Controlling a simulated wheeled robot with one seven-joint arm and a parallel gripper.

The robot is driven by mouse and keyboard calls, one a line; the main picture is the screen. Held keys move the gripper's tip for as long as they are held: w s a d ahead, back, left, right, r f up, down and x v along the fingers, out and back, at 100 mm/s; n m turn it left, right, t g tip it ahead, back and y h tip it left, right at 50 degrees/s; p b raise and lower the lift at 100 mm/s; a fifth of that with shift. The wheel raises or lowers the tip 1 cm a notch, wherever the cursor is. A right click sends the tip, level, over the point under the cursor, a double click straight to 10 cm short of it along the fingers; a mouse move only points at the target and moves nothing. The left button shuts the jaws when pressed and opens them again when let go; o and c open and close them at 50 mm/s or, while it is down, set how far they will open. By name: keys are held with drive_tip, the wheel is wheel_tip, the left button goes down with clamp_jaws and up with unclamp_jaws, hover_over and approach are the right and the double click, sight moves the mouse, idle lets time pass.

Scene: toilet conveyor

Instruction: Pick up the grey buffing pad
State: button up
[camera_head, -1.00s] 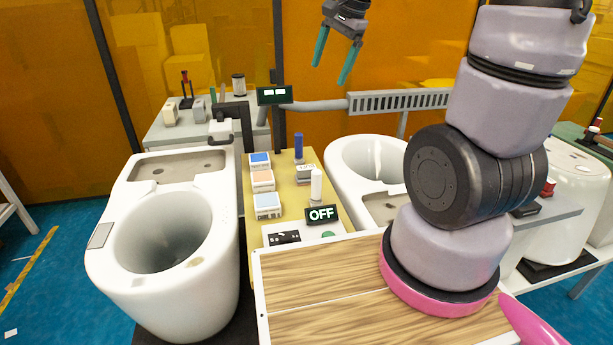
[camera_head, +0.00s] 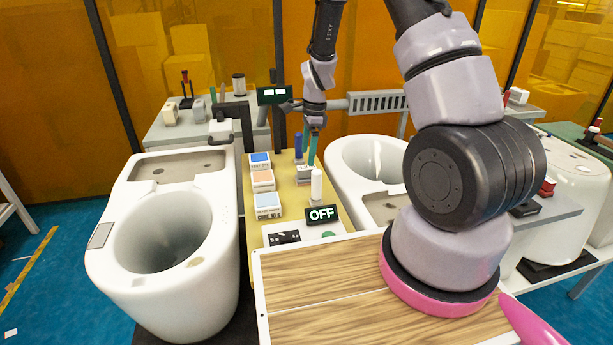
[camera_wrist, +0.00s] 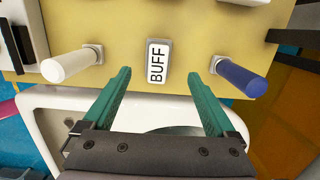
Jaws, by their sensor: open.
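The grey buffing pad (camera_head: 304,176) is a small pale grey block on the yellow panel (camera_head: 283,172) between the two toilets. In the wrist view the pad (camera_wrist: 158,62), with a dark-edged white label reading BUFF, lies centred ahead of my fingertips. My gripper (camera_head: 313,163) points down at the pad in the head view and partly covers its far side. In the wrist view my gripper (camera_wrist: 159,76) is open, with one green finger to each side of the pad and nothing held. I cannot tell the exact height left above the panel.
A white cylinder (camera_head: 316,185) and a blue cylinder (camera_head: 298,147) stand close to either side of the pad. Several labelled blocks (camera_head: 262,181) line the panel's left. An OFF display (camera_head: 322,214) stands nearer. White toilets (camera_head: 165,245) flank the panel.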

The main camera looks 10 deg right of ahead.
sight(307, 166)
drive_tip(key=f, duration=0.7)
drive_tip(key=shift+s+a+f, duration=0.1)
drive_tip(key=shift+s+a, duration=0.05)
drive_tip(key=shift+a, duration=0.15)
clamp_jaws()
drive_tip(key=shift+r, duration=5.05)
